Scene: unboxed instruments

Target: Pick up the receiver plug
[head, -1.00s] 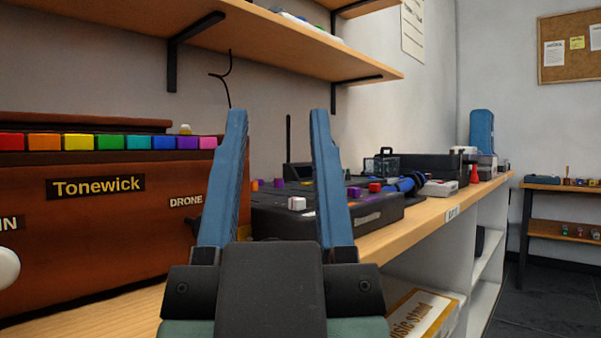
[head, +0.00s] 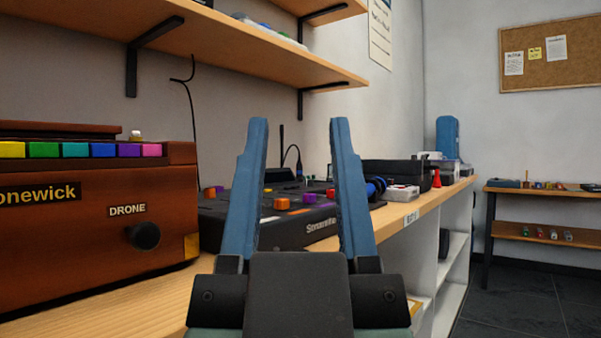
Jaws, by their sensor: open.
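My gripper (head: 299,122) is open and empty in the lower middle of the head view, its two blue fingers pointing up and apart. Between the fingers, farther back, a small dark box with an antenna (head: 279,174) stands behind the black button unit (head: 262,232). A thin black cable (head: 298,152) curves up beside this box. I cannot make out a receiver plug for certain; it may be too small, or hidden behind the button unit or my fingers.
A brown Tonewick instrument (head: 80,235) fills the left of the wooden counter (head: 405,212). A shelf (head: 235,45) hangs above. White and dark cases and a red piece (head: 436,178) stand farther along. Open floor (head: 540,300) lies at right, before a side table (head: 545,190).

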